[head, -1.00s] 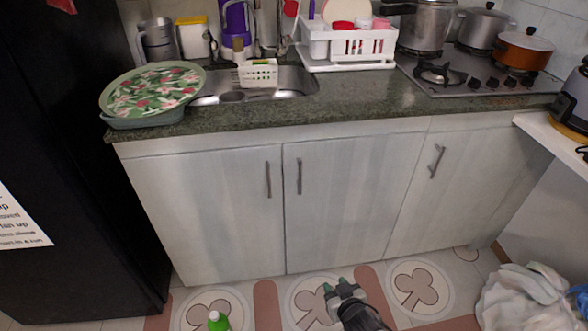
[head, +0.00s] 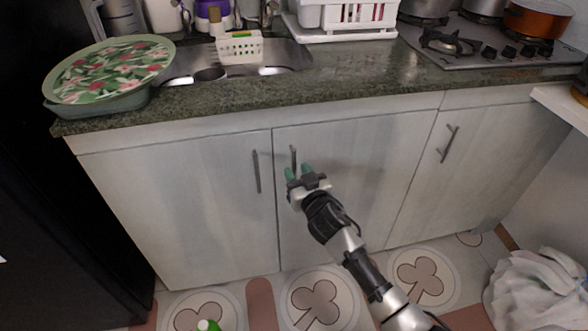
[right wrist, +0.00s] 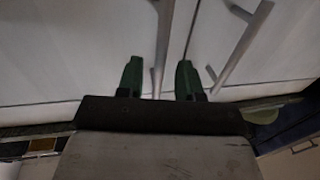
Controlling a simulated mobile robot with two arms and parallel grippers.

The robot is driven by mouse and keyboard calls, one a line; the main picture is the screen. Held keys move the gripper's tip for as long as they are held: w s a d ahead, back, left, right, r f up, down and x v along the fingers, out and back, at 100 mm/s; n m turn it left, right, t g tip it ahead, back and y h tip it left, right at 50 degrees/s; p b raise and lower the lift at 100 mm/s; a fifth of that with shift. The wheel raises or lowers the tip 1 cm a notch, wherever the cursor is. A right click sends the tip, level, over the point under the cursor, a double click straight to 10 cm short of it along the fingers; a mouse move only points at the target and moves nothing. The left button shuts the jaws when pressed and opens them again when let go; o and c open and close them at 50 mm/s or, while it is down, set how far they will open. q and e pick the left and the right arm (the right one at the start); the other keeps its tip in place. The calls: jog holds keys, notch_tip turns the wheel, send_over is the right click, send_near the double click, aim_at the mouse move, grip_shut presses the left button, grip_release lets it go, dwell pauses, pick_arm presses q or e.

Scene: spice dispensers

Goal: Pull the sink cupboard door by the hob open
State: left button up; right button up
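The sink cupboard door by the hob (head: 350,165) is the middle pale grey door, closed. Its upright bar handle (head: 293,158) is by its left edge; the lower end is hidden behind my fingers. My right gripper (head: 299,172) is open, its green fingertips at the lower part of this handle. In the right wrist view my right gripper (right wrist: 159,80) has its fingers apart, with the handle (right wrist: 162,45) between them in the picture. I cannot tell whether they touch it.
The left sink door (head: 185,205) is closed, its handle (head: 256,171) close beside. Another closed door with a handle (head: 448,143) is at right, below the hob (head: 480,45). The counter edge (head: 340,105) overhangs above.

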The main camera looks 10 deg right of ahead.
pick_arm(q)
jog(key=shift+w+r, duration=0.15)
jog(key=shift+r, duration=0.7)
pick_arm(e)
jog(key=shift+w+a, duration=0.25)
jog(key=shift+w, duration=0.95)
grip_shut()
